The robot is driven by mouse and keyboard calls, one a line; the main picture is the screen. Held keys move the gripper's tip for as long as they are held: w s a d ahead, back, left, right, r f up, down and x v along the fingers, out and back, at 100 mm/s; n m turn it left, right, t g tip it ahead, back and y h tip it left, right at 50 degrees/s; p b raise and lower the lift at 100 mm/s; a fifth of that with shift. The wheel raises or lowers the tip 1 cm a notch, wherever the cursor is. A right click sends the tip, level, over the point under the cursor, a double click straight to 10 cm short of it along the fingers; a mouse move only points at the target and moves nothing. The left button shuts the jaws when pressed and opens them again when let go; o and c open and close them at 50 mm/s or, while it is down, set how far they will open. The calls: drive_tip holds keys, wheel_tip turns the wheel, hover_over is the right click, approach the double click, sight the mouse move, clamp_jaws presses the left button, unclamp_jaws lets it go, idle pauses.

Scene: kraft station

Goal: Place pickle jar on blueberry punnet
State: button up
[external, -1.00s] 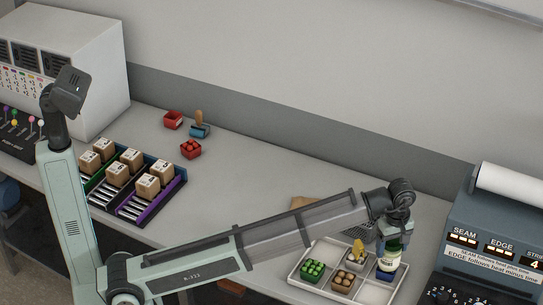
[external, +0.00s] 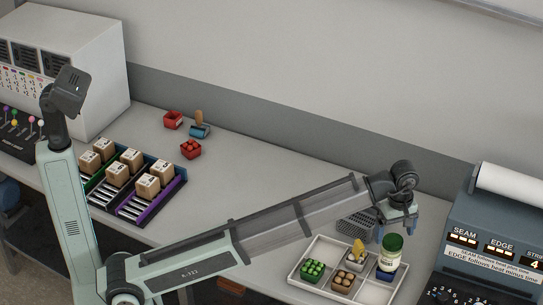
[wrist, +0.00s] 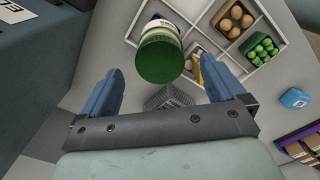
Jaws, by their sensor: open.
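The pickle jar (external: 389,258), with a green lid and white label, stands roughly upright in the right part of the white divided tray. Under its base shows a dark blue patch (external: 384,275), which looks like the blueberry punnet; most of it is hidden by the jar. In the wrist view the jar's green lid (wrist: 160,60) lies ahead of my fingers, and the jar hides what is under it. My gripper (external: 396,230) is open and empty, just above and behind the jar. Both blue fingers (wrist: 160,88) are apart from the jar in the wrist view.
The tray (external: 312,287) also holds a punnet of green items (external: 312,270), one of brown items (external: 343,281) and a yellow item (external: 358,249). A grey mesh basket (external: 355,227) stands behind it. The console (external: 500,235) is close on the right.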

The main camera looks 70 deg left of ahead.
drive_tip(key=shift+r, duration=3.1)
